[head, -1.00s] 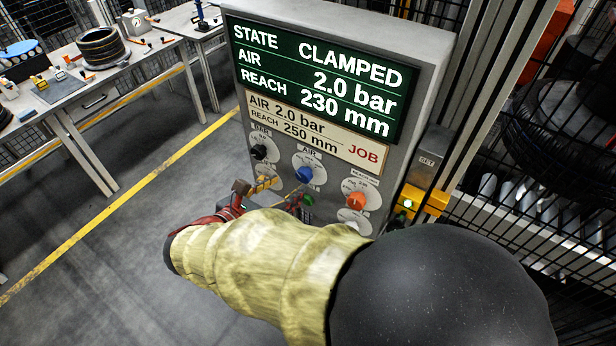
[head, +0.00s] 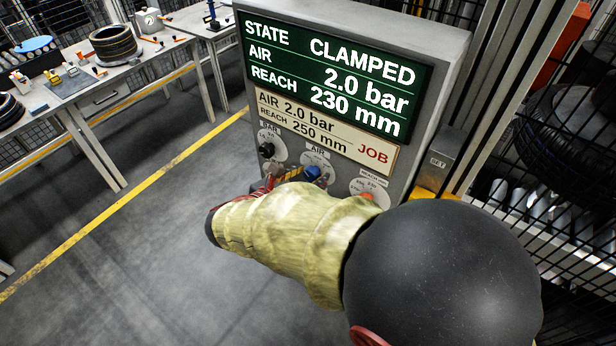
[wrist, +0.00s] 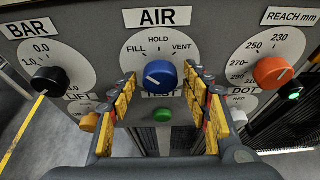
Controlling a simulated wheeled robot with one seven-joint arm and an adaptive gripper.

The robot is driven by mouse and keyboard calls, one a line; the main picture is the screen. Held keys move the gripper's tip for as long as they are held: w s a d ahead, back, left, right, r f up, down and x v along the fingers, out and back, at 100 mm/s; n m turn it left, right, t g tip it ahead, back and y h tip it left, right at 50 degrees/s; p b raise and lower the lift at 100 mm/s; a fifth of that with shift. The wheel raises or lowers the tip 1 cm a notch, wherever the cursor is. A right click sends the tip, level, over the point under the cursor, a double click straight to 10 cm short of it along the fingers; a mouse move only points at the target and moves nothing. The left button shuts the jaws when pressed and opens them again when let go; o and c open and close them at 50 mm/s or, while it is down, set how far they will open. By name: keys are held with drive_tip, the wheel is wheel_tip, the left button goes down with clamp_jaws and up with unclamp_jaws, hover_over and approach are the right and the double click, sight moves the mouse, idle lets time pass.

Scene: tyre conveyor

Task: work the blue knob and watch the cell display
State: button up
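The blue knob (head: 312,173) sits on the panel under the AIR label. In the wrist view the blue knob (wrist: 160,75) is centred, with FILL, HOLD and VENT around its dial. My gripper (wrist: 161,84) is open, its yellow-padded fingers on either side of the knob; contact is unclear. In the head view my gripper (head: 288,176) is at the knob, partly hidden by my arm. The cell display (head: 333,75) reads STATE CLAMPED, AIR 2.0 bar, REACH 230 mm. The job card (head: 325,133) below reads AIR 2.0 bar, REACH 250 mm.
A black BAR knob (wrist: 50,80) is left of the blue knob, an orange REACH knob (wrist: 273,71) right. A green button (wrist: 162,115) is below. A fence (head: 575,200) and tyre (head: 570,130) stand right. A workbench (head: 90,75) is left, with open floor between.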

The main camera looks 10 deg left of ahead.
drive_tip(key=c, duration=1)
drive_tip(key=shift+f+b, duration=0.1)
drive_tip(key=shift+b, duration=0.35)
drive_tip(key=m+b, duration=0.1)
drive_tip(key=b, duration=0.1)
drive_tip(key=m+y+b, duration=0.1)
drive_tip(key=b, duration=0.2)
drive_tip(key=shift+f+m+t+y, duration=0.2)
drive_tip(key=shift+m+t+y, duration=0.1)
drive_tip(key=shift+m+t, duration=0.1)
drive_tip(key=m+y+b, duration=0.1)
drive_tip(key=m+b, duration=0.1)
drive_tip(key=b, duration=0.4)
drive_tip(key=shift+d+t, duration=0.1)
drive_tip(key=shift+t, duration=0.3)
drive_tip(key=m+b, duration=0.1)
drive_tip(key=b, duration=0.2)
drive_tip(key=shift+r+y, duration=0.1)
drive_tip(key=shift+y, duration=0.2)
drive_tip(key=shift+r+t, duration=0.1)
drive_tip(key=shift+t, duration=0.2)
